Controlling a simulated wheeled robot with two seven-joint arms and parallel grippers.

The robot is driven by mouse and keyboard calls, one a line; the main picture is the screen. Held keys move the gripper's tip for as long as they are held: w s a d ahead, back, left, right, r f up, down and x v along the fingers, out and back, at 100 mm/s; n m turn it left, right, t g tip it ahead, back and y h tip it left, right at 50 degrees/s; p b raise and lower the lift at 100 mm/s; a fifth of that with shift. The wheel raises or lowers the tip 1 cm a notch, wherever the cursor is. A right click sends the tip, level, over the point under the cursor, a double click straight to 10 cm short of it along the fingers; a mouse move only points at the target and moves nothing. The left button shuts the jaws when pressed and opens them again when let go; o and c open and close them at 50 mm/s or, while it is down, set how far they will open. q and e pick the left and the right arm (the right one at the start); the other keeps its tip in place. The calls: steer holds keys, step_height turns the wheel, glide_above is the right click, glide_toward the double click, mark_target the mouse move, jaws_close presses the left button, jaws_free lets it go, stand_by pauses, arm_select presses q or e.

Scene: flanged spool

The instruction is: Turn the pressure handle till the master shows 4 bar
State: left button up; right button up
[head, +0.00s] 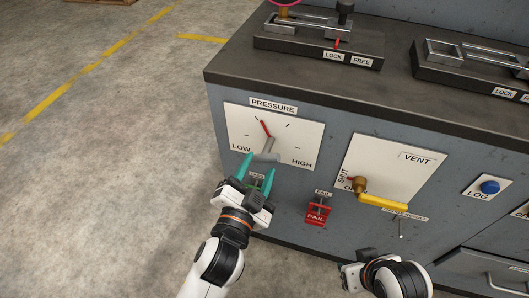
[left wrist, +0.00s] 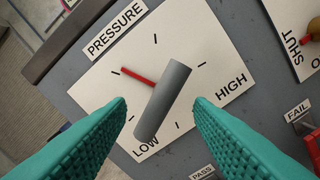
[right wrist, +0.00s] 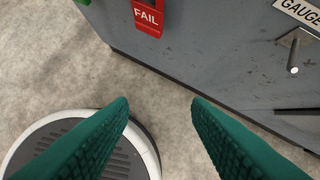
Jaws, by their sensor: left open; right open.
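The pressure handle is a grey bar (left wrist: 163,102) with a red pointer (left wrist: 138,76), on a white dial plate (head: 290,133) marked PRESSURE, LOW and HIGH. The red pointer also shows in the head view (head: 265,128), aimed at the upper left of the dial. My left gripper (head: 257,173) is open in front of the handle. In the left wrist view its fingers stand either side of the bar, with gaps to both. My right gripper (right wrist: 160,105) is open and empty, low in front of the cabinet. No master gauge reading can be made out.
Right of the dial is a VENT plate with a yellow lever (head: 383,202). Below are a red FAIL tag (head: 317,213) and a blue LOG button (head: 490,187). Clamps (head: 318,25) stand on the dark cabinet top (head: 390,85). The floor on the left is clear.

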mark_target(265, 151)
arm_select(q)
steer(key=x, duration=0.5)
arm_select(e)
steer(key=shift+w+a+r+t, duration=0.2)
steer(key=shift+w+t, duration=0.15)
steer(key=shift+w, duration=0.2)
steer(key=shift+w+a+r+t, duration=0.15)
steer(key=shift+w+t, duration=0.2)
steer(key=shift+w, duration=0.2)
steer(key=shift+f, duration=0.1)
